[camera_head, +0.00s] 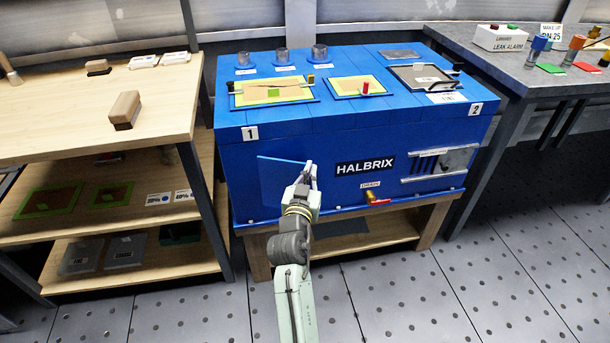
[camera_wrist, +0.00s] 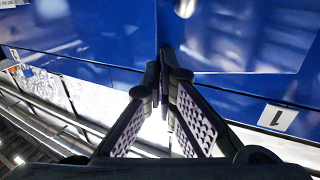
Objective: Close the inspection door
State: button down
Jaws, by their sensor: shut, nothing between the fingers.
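The inspection door appears to be the plain blue panel (camera_head: 280,178) on the front of the blue HALBRIX housing (camera_head: 232,165), below the label 1. Its top edge slants against the housing's lines, so it looks ajar; how far I cannot tell. My gripper (camera_head: 310,170) is shut and empty at the panel's right edge. In the wrist view, my gripper's fingertips (camera_wrist: 172,62) are close to the edge of a blue panel (camera_wrist: 235,35) with a round metal part (camera_wrist: 185,8). I cannot tell whether they touch. My gripper hides part of the right edge in the head view.
A red-handled drain valve (camera_head: 377,199) sticks out low on the housing's front, right of my gripper. A wooden shelf bench (camera_head: 165,100) stands at left and a grey table (camera_head: 520,80) at right. The floor (camera_head: 430,290) in front is clear.

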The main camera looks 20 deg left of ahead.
aim_at(317, 148)
jog(key=shift+n+y, duration=0.3)
jog(key=shift+y, duration=0.2)
jog(key=shift+w+a+b, duration=0.25)
jog(key=shift+w+b, duration=0.1)
jog(key=shift+w, duration=1.35)
jog(key=shift+w+a+b, duration=0.2)
jog(key=shift+w+b, duration=0.1)
jog(key=shift+w, duration=1.35)
jog(key=shift+d, duration=0.1)
